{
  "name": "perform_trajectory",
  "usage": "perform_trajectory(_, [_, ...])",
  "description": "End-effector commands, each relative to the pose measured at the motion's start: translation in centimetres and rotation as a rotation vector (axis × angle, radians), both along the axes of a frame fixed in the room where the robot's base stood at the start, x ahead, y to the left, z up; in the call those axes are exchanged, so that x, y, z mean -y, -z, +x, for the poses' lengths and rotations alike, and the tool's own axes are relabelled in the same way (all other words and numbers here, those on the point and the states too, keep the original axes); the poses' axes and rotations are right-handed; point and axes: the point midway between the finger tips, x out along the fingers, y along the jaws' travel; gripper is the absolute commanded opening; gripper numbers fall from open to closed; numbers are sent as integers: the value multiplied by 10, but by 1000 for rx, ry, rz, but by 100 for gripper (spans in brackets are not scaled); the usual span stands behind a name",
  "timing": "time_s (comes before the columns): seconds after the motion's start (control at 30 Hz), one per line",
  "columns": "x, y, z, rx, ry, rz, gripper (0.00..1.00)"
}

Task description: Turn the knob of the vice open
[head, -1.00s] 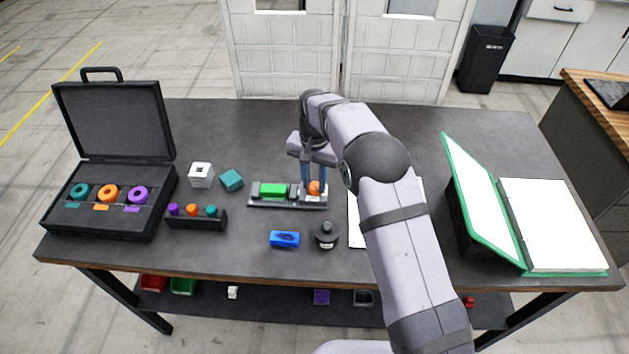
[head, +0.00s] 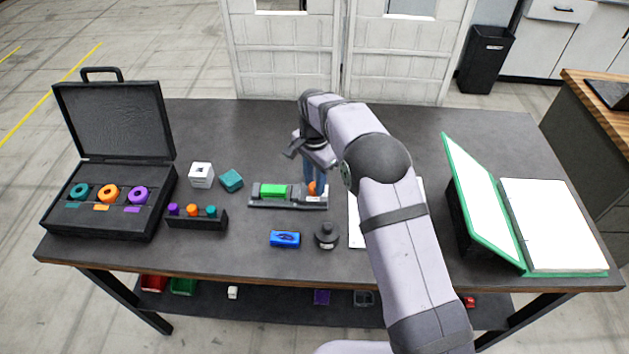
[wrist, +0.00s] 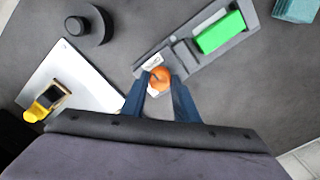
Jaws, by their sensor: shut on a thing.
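The vice (head: 290,203) is a grey fixture on the table with a green block (head: 272,190) in it at its left part. Its orange knob (head: 312,188) is at the right end. In the wrist view the vice (wrist: 181,56) runs up to the right, with the green block (wrist: 220,33) at its far part and the orange knob (wrist: 159,77) close to me. My gripper (head: 315,187) points down at the knob. In the wrist view my gripper (wrist: 160,88) has its blue fingers on either side of the knob, shut on it.
A blue box (head: 285,239) and a black round weight (head: 326,235) stand in front of the vice. A white sheet (wrist: 68,82) lies beside it. A teal block (head: 232,180) and a white cube (head: 201,175) are to its left. The table behind the vice is clear.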

Motion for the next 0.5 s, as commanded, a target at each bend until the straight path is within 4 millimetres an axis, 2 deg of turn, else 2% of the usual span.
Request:
perform_trajectory(0.23, [0, -3, 3, 9, 3, 2, 5])
perform_trajectory(0.27, [0, -3, 3, 9, 3, 2, 34])
perform_trajectory(0.3, [0, -3, 3, 8, 2, 2, 44])
perform_trajectory(0.5, [0, -1, 1, 4, 1, 1, 46])
